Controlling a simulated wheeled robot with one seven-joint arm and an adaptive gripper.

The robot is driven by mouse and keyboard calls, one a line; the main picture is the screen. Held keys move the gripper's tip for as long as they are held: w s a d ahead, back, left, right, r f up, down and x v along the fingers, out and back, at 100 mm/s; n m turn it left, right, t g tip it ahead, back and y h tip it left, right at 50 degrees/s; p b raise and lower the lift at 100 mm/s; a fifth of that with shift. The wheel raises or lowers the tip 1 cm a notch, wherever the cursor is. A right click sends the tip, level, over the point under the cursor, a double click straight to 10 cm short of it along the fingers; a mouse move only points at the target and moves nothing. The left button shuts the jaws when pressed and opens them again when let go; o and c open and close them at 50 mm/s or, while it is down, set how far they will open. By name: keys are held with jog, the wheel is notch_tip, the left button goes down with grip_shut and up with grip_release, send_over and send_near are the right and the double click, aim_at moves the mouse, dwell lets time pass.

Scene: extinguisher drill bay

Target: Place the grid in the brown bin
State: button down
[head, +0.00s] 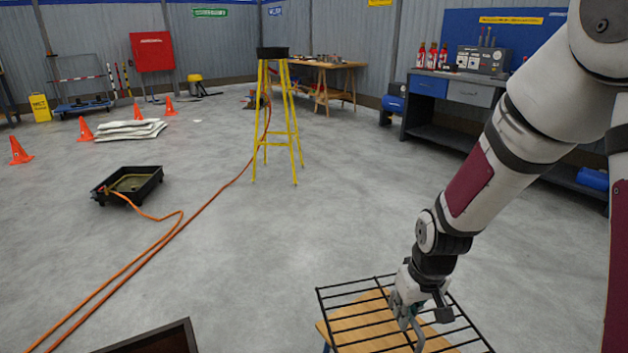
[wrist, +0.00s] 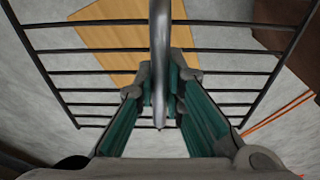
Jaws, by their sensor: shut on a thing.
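The grid (head: 357,283) is a black wire rack with parallel bars and a grey curved handle, at the bottom right of the head view. My gripper (head: 405,300) is shut on the grid's handle. In the wrist view the handle stands between the teal-padded fingers (wrist: 162,110), with the bars of the grid (wrist: 230,73) spread beneath. The grid appears level, over a small wooden top (head: 350,322); the gap between them is hard to judge. The brown bin (head: 150,338) shows only its far corner, at the bottom edge of the head view, left of the grid.
A yellow stool (head: 275,110) stands on open floor ahead. An orange hose (head: 165,235) runs along the floor to a black tray (head: 128,185). A workbench (head: 465,95) stands at the right. The floor between is clear.

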jog(key=r+m, duration=0.1)
jog(key=r, duration=0.2)
jog(key=s+r, duration=0.1)
jog(key=r, duration=0.2)
jog(key=r+m+p, duration=0.1)
jog(key=r, duration=0.2)
jog(key=shift+s+r+m, duration=0.25)
jog(key=shift+s+m, duration=0.05)
jog(key=shift+s, duration=0.1)
notch_tip(320, 180, up, 11)
jog(key=s+p, duration=0.2)
jog(key=p, duration=1.9)
jog(key=shift+s, duration=0.15)
